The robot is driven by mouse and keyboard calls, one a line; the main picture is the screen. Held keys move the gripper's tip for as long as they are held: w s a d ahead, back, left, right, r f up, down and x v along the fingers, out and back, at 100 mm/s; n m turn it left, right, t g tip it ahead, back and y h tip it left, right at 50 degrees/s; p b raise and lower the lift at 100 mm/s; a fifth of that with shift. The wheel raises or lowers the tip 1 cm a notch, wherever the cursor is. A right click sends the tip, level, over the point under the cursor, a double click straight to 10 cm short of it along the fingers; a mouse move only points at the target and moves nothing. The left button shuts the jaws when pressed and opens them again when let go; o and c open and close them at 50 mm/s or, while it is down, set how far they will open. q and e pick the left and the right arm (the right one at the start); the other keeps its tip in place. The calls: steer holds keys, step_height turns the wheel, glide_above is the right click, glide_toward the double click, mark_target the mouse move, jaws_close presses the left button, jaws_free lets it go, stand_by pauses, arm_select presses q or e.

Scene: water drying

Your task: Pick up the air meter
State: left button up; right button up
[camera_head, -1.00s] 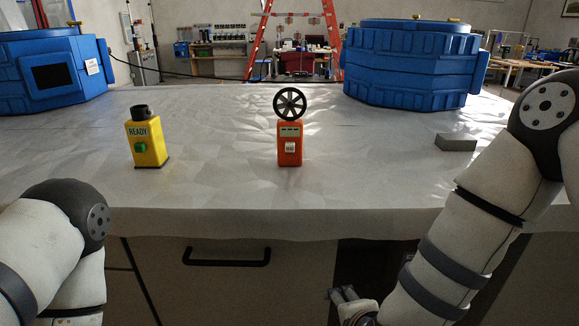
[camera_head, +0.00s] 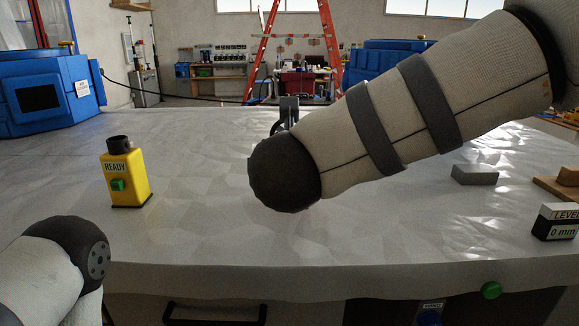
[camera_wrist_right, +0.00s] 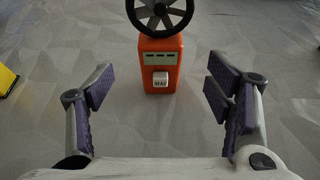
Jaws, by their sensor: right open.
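The air meter (camera_wrist_right: 161,60) is an orange box with a black fan wheel on top, a display and a white button labelled READ. It stands upright on the table in the right wrist view. My right gripper (camera_wrist_right: 162,95) is open and empty, its purple-padded fingers spread to either side, with the meter centred ahead of the gap. In the head view my right arm covers the meter's orange body and most of the gripper. My left arm shows at the lower left; its gripper is out of view.
A yellow READY device (camera_head: 126,178) stands on the table (camera_head: 200,240) at the left. A grey block (camera_head: 475,175) and a LEVEL box (camera_head: 556,222) are at the right. A blue case (camera_head: 50,95) stands at the back left. The table between the yellow device and my right arm is clear.

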steer(key=x, duration=0.3)
steer(key=f+x, duration=0.1)
steer(key=x, duration=0.2)
steer(key=b+x, duration=0.1)
steer(key=x, duration=0.2)
steer(key=shift+s+f, duration=0.15)
steer(key=shift+s, duration=0.05)
steer(key=shift+w, duration=0.5)
steer(key=shift+c, duration=0.8)
arm_select(q)
steer(key=s+f, duration=0.1)
steer(key=s+f+g, duration=0.1)
steer(key=shift+s, duration=0.4)
arm_select(e)
steer(key=c, duration=1.2)
